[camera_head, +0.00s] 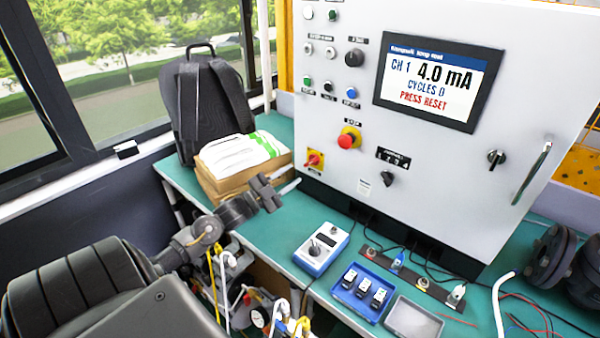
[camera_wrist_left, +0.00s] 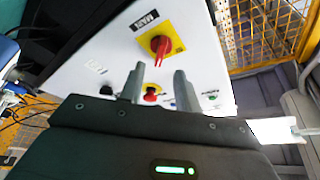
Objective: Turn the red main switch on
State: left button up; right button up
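The red main switch (camera_head: 314,160) is a red handle on a yellow plate, low on the left of the white cabinet's front. The left wrist view shows its red handle (camera_wrist_left: 163,48) under a label reading MAIN. My left gripper (camera_head: 272,190) is to the left of and below the switch in the head view, apart from it. In the left wrist view its two fingers (camera_wrist_left: 159,70) stand apart with nothing between them, pointing towards the switch. The cabinet screen (camera_head: 439,84) is lit and reads 4.0 mA, CYCLES 0, PRESS RESET. I do not see my right gripper.
A red mushroom button (camera_head: 347,140) on yellow sits right of the switch. A brown box (camera_head: 215,188) with a white package and a black backpack (camera_head: 205,105) stand left of the cabinet. A blue-edged device (camera_head: 322,247) and a blue tray (camera_head: 362,292) lie on the green bench.

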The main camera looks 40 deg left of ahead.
pick_arm(q)
jog(key=v, duration=0.5)
jog(key=shift+b, duration=0.35)
pick_arm(e)
jog(key=shift+d+f, duration=0.25)
jog(key=shift+f, duration=0.3)
jog(key=shift+d, duration=0.2)
